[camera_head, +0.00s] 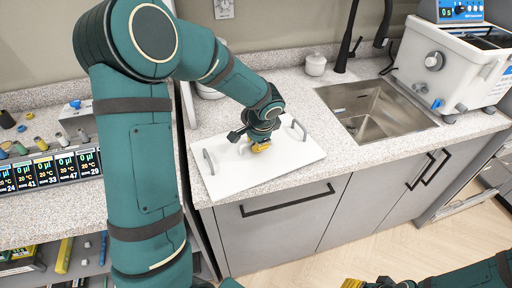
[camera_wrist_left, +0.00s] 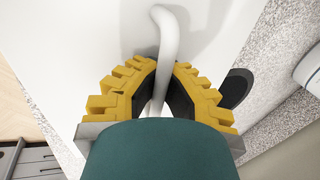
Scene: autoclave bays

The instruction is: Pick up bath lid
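The bath lid (camera_head: 225,177) is a flat white panel lying on the speckled counter, with a grey handle near its left end and another near its right end. My left gripper (camera_head: 260,147) points down at the middle of the lid. In the left wrist view, its yellow fingers (camera_wrist_left: 164,75) stand close on both sides of a pale curved handle (camera_wrist_left: 167,40) and appear shut on it, over the white lid (camera_wrist_left: 90,50). My right gripper (camera_head: 366,284) shows only partly at the bottom edge; its finger opening is not clear.
A steel sink (camera_head: 375,108) with a black tap (camera_head: 347,40) lies right of the lid. A white water bath (camera_head: 450,65) stands at the far right. A small white pot (camera_head: 315,65) stands behind the lid. A rack with displays (camera_head: 50,172) is at left.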

